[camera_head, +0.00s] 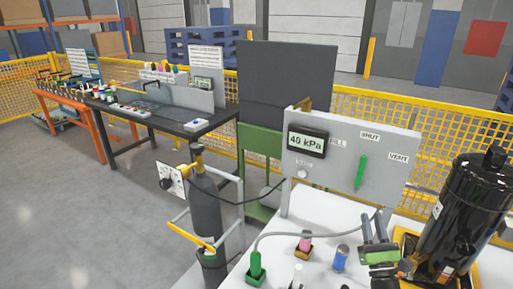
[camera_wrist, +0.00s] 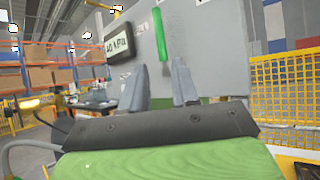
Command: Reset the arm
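My gripper (camera_head: 374,226) is low in front of the grey panel (camera_head: 325,185), beside the black compressor. In the wrist view its two grey fingers (camera_wrist: 160,85) stand apart with nothing held between them. The green lever (camera_head: 361,172) on the panel points up toward the SHUT label, between FILL and VENT. It also shows in the wrist view (camera_wrist: 161,38), beyond the fingers and apart from them. The panel's display (camera_head: 307,142) reads 40 kPa.
The black compressor (camera_head: 462,215) stands close right of my gripper. On the white table (camera_head: 320,215) are a green fitting (camera_head: 256,268), a pink one (camera_head: 305,243) and a blue one (camera_head: 341,258). A dark gas cylinder (camera_head: 205,215) stands left. A yellow fence (camera_head: 455,150) runs behind.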

